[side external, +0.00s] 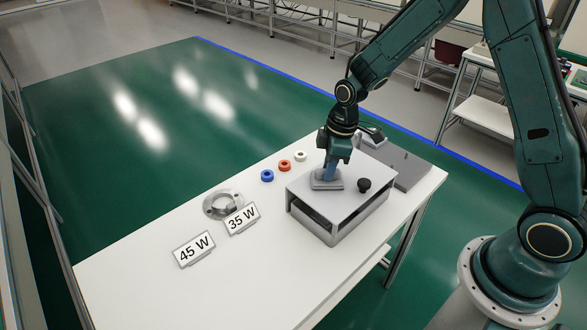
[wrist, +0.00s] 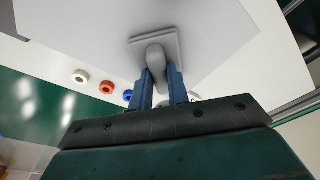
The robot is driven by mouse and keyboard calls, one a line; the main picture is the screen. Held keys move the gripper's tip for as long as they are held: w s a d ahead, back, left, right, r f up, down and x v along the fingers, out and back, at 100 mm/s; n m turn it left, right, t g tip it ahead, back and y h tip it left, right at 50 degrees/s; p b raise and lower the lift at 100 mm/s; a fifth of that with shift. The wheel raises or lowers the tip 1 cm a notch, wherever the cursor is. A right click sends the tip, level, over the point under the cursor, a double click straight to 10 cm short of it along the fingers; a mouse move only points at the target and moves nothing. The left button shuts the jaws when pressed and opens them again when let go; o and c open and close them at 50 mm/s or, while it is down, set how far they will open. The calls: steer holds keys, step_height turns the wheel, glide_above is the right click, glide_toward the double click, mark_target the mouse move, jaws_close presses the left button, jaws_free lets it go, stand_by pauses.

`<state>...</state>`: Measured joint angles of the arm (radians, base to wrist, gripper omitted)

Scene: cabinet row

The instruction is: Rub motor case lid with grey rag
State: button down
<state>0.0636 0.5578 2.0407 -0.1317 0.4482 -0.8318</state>
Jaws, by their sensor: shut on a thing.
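The motor case (side external: 347,227) is a grey metal box on the white table. Its flat lid (side external: 343,200) has a black knob (side external: 364,186) near the right front. The grey rag (side external: 326,185) looks like a flat rectangular pad with an upright grip, and appears to lie flat on the left part of the lid. My gripper (side external: 331,170) is above it, its blue fingers shut on the rag's grip. In the wrist view, the fingers (wrist: 161,78) hold the rag's rounded grip (wrist: 155,56), with the pad (wrist: 160,40) beyond against the grey lid (wrist: 215,45).
A grey plate (side external: 402,164) lies at right. The table's left front is clear.

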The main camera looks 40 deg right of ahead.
steer(key=shift+d+r, duration=0.1)
steer(key=shift+r, duration=3.9)
